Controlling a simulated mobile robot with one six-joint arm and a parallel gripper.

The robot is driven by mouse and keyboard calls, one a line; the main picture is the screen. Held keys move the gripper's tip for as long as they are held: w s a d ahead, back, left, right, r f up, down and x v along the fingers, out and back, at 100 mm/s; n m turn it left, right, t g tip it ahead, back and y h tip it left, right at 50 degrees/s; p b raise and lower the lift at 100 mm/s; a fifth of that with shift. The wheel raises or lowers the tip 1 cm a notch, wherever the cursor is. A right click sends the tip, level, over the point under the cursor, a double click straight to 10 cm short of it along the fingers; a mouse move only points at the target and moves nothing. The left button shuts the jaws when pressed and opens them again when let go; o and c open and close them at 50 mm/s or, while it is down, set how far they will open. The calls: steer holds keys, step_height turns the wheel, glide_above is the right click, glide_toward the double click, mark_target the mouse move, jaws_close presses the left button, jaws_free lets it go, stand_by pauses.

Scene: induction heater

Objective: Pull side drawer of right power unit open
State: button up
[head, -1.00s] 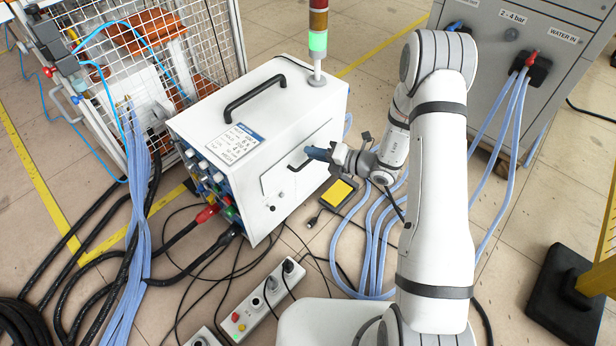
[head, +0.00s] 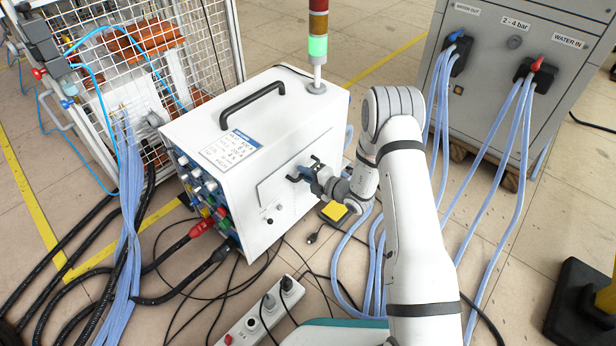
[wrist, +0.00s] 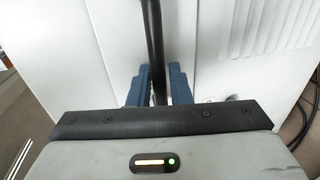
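The white power unit (head: 205,135) stands in the head view, with a black carry handle (head: 252,103) on top. Its side drawer (head: 272,190) is a flat panel on the side facing me; no opening gap shows around it. The black drawer handle (head: 292,179) is largely covered by my gripper (head: 305,173). In the wrist view, the dark handle bar (wrist: 154,45) runs between the two blue fingers of my gripper (wrist: 159,88). The fingers stand close on both sides of the bar and appear shut on it. The contact itself is partly hidden by the gripper body.
A grey cabinet (head: 495,85) with blue hoses stands at the back right. A wire cage (head: 150,60) stands at the left. A power strip (head: 262,310) and loose cables lie on the floor in front. A yellow-black pad (head: 334,211) lies below my gripper.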

jaws_close()
stand_by(0.3)
